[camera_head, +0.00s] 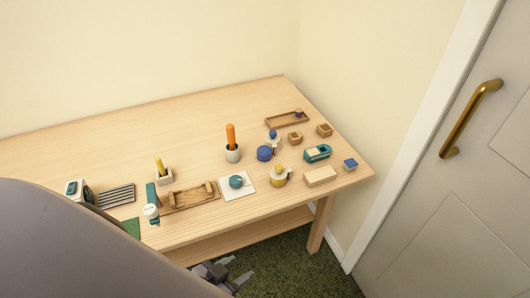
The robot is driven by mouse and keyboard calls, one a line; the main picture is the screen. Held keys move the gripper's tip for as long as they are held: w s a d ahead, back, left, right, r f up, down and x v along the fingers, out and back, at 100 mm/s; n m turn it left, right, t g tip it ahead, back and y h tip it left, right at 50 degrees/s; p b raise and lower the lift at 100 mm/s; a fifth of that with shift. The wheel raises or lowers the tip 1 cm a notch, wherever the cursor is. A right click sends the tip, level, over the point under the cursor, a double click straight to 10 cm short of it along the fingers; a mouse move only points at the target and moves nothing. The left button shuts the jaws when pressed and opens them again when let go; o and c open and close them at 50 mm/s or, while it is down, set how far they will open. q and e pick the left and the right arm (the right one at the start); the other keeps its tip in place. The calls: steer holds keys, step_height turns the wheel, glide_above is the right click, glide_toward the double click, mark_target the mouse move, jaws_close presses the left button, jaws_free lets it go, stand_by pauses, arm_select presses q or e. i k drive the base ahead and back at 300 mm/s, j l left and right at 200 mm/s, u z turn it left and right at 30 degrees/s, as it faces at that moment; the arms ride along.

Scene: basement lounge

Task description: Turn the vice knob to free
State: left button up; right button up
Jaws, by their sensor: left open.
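A wooden table (110,144) carries the small objects. I cannot tell for certain which one is the vice. A likely one is the teal upright piece (152,194) with a round white-topped knob (151,212) near the front edge, beside a wooden rack-like piece (190,196). A round teal knob (236,181) sits on a white square plate to its right. Knob markings are too small to read. My left gripper (238,272) is open and empty, below the table's front edge over the green carpet, apart from every object. My right gripper is not in view.
An orange stick stands in a grey cup (232,154). A yellow-and-white pot (280,177), a blue jar (264,153), a teal tape dispenser (318,153) and wooden blocks stand at the right. My grey arm covers the lower left. The table's back left is clear. A door (455,200) stands right.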

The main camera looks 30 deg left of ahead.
mark_target(236, 181)
steer(key=u, duration=1.1)
